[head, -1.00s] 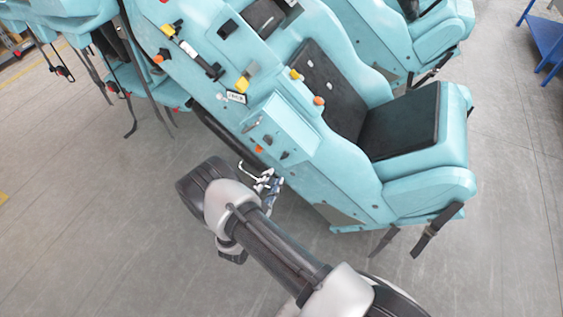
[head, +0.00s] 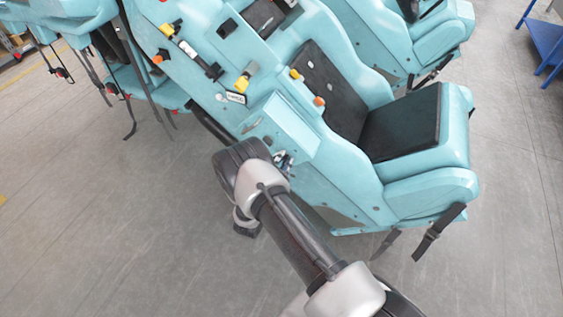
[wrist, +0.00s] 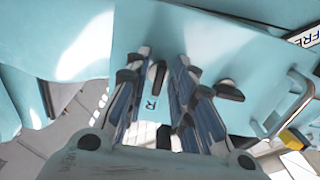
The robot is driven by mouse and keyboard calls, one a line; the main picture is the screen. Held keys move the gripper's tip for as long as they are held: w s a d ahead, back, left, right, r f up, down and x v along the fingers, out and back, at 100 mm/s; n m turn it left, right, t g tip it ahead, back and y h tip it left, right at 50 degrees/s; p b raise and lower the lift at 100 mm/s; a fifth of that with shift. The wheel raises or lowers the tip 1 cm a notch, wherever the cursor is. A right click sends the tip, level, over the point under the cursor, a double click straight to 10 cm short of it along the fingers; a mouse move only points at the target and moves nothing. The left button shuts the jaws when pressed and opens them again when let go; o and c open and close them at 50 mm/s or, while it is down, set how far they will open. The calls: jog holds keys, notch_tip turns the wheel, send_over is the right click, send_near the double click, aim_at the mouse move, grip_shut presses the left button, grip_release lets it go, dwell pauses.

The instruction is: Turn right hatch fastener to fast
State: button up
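In the wrist view, a small dark fastener (wrist: 157,76) sits on the turquoise panel, with a letter R marked near it. My gripper (wrist: 165,58) is open, with one finger on each side of the fastener. I cannot tell whether either finger touches it, and the fastener's exact turn is hard to read. In the head view my gripper (head: 284,160) is small and partly hidden by my arm, close to the side of the turquoise car body, below the pale hatch panel (head: 291,122).
A metal loop handle (wrist: 292,104) stands out at the right of the wrist view. A white lettered plate (head: 236,98) and a yellow part (head: 242,83) are on the car body. A black-padded seat (head: 403,125) is to the right.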

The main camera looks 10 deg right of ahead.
grip_shut()
jog(key=shift+m, duration=0.4)
jog(key=m+b, duration=0.1)
jog(key=m, duration=0.4)
jog(key=m+b, duration=0.2)
jog(key=m, duration=0.4)
jog(key=m+b, duration=0.2)
jog(key=m, duration=0.4)
jog(key=shift+r, duration=0.35)
dwell(0.5)
jog(key=shift+o, duration=1.1)
grip_release()
